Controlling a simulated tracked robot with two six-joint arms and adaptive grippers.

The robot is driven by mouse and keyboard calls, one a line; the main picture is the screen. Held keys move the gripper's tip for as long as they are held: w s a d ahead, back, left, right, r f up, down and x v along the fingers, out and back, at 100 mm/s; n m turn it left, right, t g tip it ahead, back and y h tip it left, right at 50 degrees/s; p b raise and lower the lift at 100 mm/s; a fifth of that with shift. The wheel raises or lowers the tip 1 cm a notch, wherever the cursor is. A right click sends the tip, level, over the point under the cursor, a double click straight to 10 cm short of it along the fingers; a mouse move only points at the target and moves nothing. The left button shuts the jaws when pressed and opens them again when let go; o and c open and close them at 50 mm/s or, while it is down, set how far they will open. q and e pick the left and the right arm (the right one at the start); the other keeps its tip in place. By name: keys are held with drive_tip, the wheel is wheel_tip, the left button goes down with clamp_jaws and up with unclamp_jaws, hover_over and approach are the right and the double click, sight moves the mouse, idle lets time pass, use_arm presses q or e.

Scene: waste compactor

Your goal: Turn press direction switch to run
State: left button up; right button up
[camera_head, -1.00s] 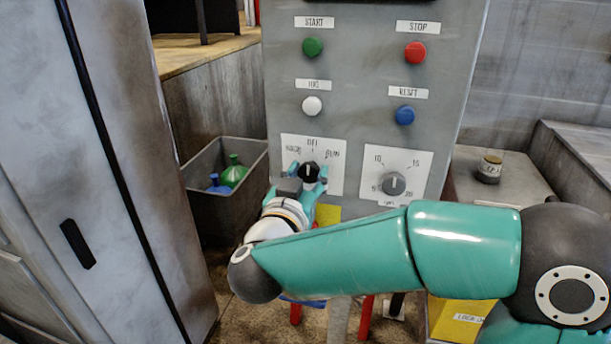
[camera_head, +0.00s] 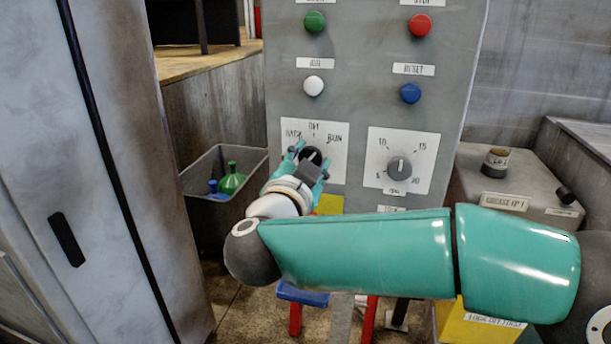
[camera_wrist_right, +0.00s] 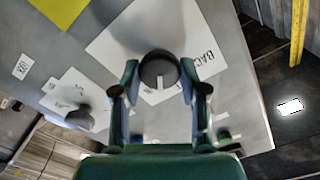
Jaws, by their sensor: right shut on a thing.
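The press direction switch (camera_head: 313,154) is a black round knob on a white plate (camera_head: 335,175) marked BACK, OFF and RUN on the grey panel. Its white pointer line appears tilted right of OFF, toward RUN. My right gripper (camera_head: 309,162) is shut on the knob, with one teal finger on each side. In the right wrist view the knob (camera_wrist_right: 159,70) sits between the fingertips, and the word BACK shows beside it. My gripper partly covers the knob and plate. My left gripper is not in view.
Above are green (camera_head: 314,22), red (camera_head: 420,25), white (camera_head: 313,86) and blue (camera_head: 410,93) buttons. A numbered dial (camera_head: 399,168) stands close on the right. A grey bin (camera_head: 222,208) with bottles is left of the panel, near a tall cabinet (camera_head: 120,150).

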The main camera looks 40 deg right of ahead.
drive_tip(key=shift+d+m+b, duration=0.1)
drive_tip(key=shift+m+b, duration=1.1)
drive_tip(key=shift+m, duration=0.4)
drive_tip(key=o, duration=1.1)
drive_tip(key=shift+d, duration=0.1)
drive_tip(key=shift+s+a, duration=0.2)
drive_tip(key=shift+a, duration=0.15)
drive_tip(key=v, duration=1.1)
drive_tip(key=shift+a, duration=0.2)
drive_tip(key=shift+s+f, duration=0.1)
